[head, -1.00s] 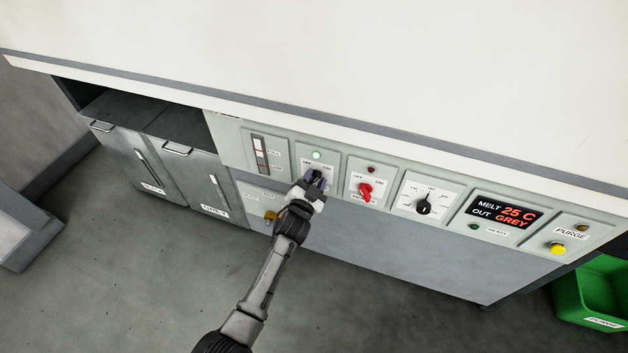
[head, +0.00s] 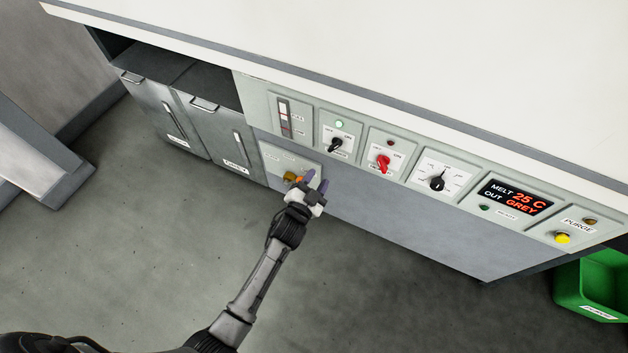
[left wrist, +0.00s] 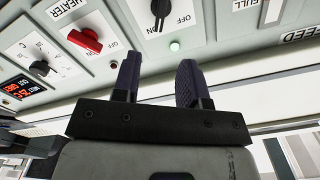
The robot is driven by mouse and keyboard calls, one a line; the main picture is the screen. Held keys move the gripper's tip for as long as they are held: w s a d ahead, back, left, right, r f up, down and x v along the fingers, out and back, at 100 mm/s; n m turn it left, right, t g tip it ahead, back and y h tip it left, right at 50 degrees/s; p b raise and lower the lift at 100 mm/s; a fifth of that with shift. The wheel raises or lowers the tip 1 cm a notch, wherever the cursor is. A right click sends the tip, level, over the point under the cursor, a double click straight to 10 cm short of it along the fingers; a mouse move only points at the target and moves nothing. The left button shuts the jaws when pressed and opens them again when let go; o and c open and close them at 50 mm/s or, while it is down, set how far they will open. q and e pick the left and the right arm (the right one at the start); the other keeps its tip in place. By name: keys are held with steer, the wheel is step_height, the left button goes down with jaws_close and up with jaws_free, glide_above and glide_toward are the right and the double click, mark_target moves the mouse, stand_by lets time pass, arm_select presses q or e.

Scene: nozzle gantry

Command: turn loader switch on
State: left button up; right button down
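The black switch knob (head: 336,145), which I take for the loader switch, sits between the level gauge and the red switch; its nameplate is too small to read. A pale green lamp (head: 339,124) above it is lit. In the left wrist view the knob (left wrist: 160,12) is cut by the top edge, with ON and OFF marks; its white line seems to lie near ON. The green lamp (left wrist: 174,46) shows there too. My left gripper (head: 318,181) is below the knob, apart from it, fingers spread and empty. My right gripper is out of view.
Right of it are the red heater switch (head: 384,163), a black dial (head: 437,183), the melt display (head: 515,197) and a yellow purge button (head: 562,238). An orange-brown knob (head: 291,177) on a lower plate is close to my left gripper. A green bin (head: 590,285) stands right.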

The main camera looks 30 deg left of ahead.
arm_select(q)
steer(key=shift+s, duration=0.65)
